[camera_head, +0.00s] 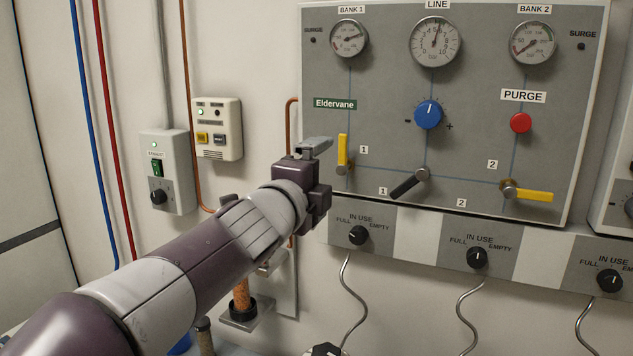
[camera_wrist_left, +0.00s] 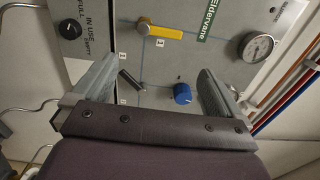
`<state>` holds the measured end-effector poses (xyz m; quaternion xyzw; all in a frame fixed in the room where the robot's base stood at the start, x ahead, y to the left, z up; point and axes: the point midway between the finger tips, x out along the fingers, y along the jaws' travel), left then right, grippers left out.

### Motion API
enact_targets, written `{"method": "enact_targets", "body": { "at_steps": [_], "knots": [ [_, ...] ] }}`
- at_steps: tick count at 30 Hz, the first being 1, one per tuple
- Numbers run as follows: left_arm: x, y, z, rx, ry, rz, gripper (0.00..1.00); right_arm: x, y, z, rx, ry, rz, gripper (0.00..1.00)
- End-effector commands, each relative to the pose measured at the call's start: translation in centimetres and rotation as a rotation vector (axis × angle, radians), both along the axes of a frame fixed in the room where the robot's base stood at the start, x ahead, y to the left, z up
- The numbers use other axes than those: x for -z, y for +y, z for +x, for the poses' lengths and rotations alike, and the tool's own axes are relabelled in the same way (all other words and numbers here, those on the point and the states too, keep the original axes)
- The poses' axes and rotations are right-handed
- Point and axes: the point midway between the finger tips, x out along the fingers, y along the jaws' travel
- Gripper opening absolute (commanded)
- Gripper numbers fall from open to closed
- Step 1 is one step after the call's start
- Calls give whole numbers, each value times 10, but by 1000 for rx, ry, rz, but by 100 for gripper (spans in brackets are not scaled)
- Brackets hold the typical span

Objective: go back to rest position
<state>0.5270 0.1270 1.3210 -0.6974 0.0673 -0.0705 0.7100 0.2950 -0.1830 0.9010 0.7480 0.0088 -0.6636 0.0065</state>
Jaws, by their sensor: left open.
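My left gripper (camera_head: 318,146) reaches in from the left and stands in front of the lower left part of the grey gas panel (camera_head: 390,100). In the left wrist view its two fingers are spread wide apart with nothing between them (camera_wrist_left: 150,88). The yellow valve handle 1 (camera_head: 343,150) is upright just right of the gripper, and it shows beyond the fingers in the left wrist view (camera_wrist_left: 165,32). I cannot tell from the head view whether the gripper touches it. My right gripper is in neither view.
The panel carries a blue knob (camera_head: 428,114), a black lever (camera_head: 408,184), a red purge button (camera_head: 520,123) and a yellow handle 2 (camera_head: 530,194) lying sideways. Three selector knobs run below. A switch box (camera_head: 168,171) and a detector (camera_head: 217,128) hang on the wall at left.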

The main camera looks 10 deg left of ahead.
Motion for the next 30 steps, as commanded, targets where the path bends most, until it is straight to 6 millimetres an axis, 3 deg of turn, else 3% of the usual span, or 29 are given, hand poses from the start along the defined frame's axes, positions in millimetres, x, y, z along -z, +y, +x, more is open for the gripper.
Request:
{"method": "enact_targets", "body": {
  "at_steps": [4,13,15,17,20,22,24,27,30],
  "knots": [
    [0,2,-13,0,0,-1,100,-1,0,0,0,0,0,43],
    [0,3,-14,0,3,-10,100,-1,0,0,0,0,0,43],
    [6,8,-13,-28,46,-99,100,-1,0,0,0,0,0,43],
    [39,18,-13,-93,164,-262,100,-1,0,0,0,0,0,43],
    [120,36,-24,-269,438,-569,100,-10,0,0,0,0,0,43],
    [184,47,-49,-448,651,-779,100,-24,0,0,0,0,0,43],
    [240,53,-87,-653,843,-949,100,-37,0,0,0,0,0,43],
    [296,56,-150,-940,1057,-1116,100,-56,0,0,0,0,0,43],
    [324,54,-205,-1157,1199,-1185,100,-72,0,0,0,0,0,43]
  ]
}}
